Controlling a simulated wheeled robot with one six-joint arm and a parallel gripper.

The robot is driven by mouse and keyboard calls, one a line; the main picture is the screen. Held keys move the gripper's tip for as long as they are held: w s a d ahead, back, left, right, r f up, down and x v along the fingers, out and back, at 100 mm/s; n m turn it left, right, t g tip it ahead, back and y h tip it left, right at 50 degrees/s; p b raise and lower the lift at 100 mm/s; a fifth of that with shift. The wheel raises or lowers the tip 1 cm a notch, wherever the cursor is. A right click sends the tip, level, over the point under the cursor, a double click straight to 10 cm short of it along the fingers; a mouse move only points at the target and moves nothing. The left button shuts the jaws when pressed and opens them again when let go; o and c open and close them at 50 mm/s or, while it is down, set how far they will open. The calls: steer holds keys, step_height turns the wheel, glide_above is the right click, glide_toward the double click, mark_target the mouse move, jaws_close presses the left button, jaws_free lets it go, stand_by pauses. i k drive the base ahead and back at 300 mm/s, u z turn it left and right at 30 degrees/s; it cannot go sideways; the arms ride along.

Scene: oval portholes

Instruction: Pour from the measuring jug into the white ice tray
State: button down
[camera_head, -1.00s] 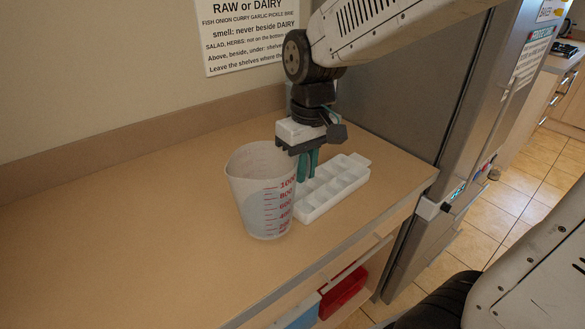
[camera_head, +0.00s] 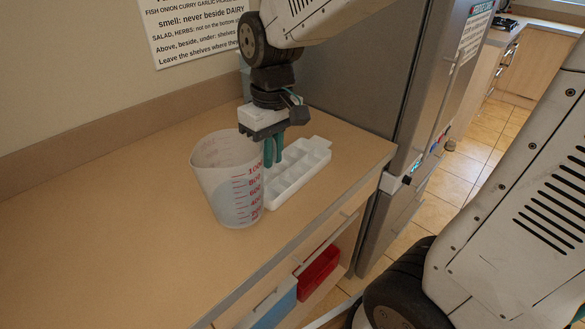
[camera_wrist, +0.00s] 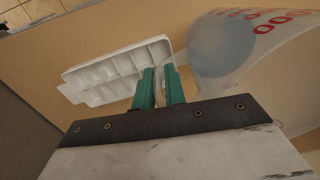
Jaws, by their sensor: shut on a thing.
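The measuring jug (camera_head: 228,185) is translucent white with red markings. It stands roughly upright at the left of the tray, and a blue-grey area shows low inside it. In the wrist view the jug (camera_wrist: 285,55) is at the upper right. The white ice tray (camera_head: 298,178) lies on the counter just right of the jug, its compartments looking white and empty. It also shows in the wrist view (camera_wrist: 118,70). My gripper (camera_head: 273,153) points down at the jug's tray-facing side, its teal fingers (camera_wrist: 160,88) shut on the jug, apparently at its handle. The exact grip is partly hidden.
The tan counter (camera_head: 110,240) is clear at the left and front. A wall with a printed sign (camera_head: 195,30) is behind it. A grey fridge (camera_head: 350,70) stands at the right. Blue and red bins (camera_head: 318,272) show below the counter's front edge.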

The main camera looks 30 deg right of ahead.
mark_target(302, 160)
steer(key=u, duration=1.7)
steer(key=k, duration=1.15)
steer(key=z, duration=1.45)
steer(key=i, duration=0.95)
